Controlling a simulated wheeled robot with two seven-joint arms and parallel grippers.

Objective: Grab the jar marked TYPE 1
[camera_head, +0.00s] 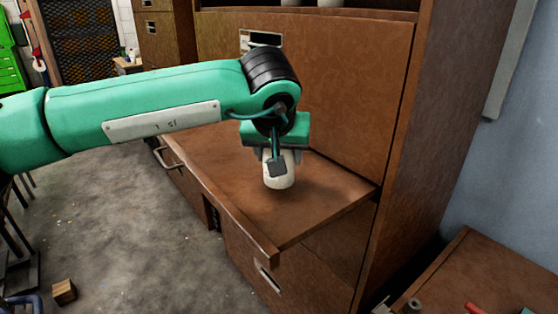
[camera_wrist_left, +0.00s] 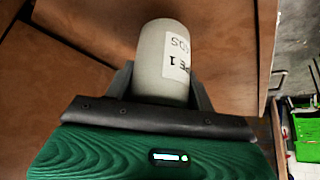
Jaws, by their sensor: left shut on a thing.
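The pale jar (camera_head: 284,182) is over the brown pull-out shelf of the cabinet, close to its surface; I cannot tell whether its base touches. In the left wrist view the jar (camera_wrist_left: 154,50) has a white label whose visible part reads "PE 1" with more letters beside it. My left gripper (camera_head: 277,167) is shut on the jar, with a finger on each side in the left wrist view (camera_wrist_left: 160,88). The gripper hides part of the jar in the head view. My right gripper is not in view.
The wooden shelf (camera_head: 325,203) is bare around the jar. The tall cabinet (camera_head: 330,75) rises behind it. A brown table (camera_head: 480,275) with small items stands at lower right. A small wooden block (camera_head: 64,291) lies on the open floor at lower left.

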